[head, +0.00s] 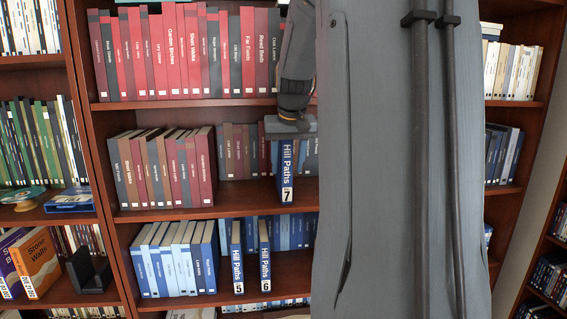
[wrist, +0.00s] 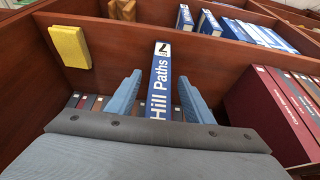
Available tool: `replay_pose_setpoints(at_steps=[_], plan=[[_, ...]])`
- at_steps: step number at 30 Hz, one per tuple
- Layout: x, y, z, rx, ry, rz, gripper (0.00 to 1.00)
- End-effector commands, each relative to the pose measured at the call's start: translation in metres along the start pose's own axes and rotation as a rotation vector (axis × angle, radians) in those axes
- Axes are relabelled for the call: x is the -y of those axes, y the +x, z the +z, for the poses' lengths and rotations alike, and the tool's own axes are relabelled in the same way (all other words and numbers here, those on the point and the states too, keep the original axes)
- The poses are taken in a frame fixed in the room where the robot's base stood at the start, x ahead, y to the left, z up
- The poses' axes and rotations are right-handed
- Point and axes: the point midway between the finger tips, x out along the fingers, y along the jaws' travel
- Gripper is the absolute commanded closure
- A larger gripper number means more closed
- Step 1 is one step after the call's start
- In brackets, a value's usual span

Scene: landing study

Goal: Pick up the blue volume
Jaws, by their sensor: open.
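A blue volume lettered "Hill Paths" with a white "7" label (head: 287,172) stands upright on the middle shelf in the head view, its spine forward of the row behind. It also shows in the wrist view (wrist: 160,82), spine towards the camera. My gripper (wrist: 158,88) is open, with one blue-grey finger on each side of the volume's spine. Gaps show between the fingers and the spine, and I cannot see contact. In the head view my gripper (head: 290,127) is at the volume's top end, partly hiding it. Two similar volumes, "5" (head: 237,258) and "6" (head: 265,257), stand one shelf lower.
Maroon and brown books (head: 165,168) stand left of the volume on the same shelf, with bare shelf in front. Red books (head: 185,50) fill the shelf above. A yellow block (wrist: 70,46) shows in the wrist view. My arm hides the right of the bookcase.

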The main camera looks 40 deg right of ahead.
Motion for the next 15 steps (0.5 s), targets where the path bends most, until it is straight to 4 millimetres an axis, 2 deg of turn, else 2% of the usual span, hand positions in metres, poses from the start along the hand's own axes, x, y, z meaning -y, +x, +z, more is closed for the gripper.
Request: replay_pose_setpoints(at_steps=[4,12,13,15], plan=[[0.0,0.015,0.001,0.001,0.0,0.0,0.53],[0.0,0.018,0.001,0.0,0.0,0.0,0.53],[0.0,0.018,0.001,0.0,0.0,0.0,0.55],[0.0,0.017,0.001,-0.001,0.0,0.0,0.67]])
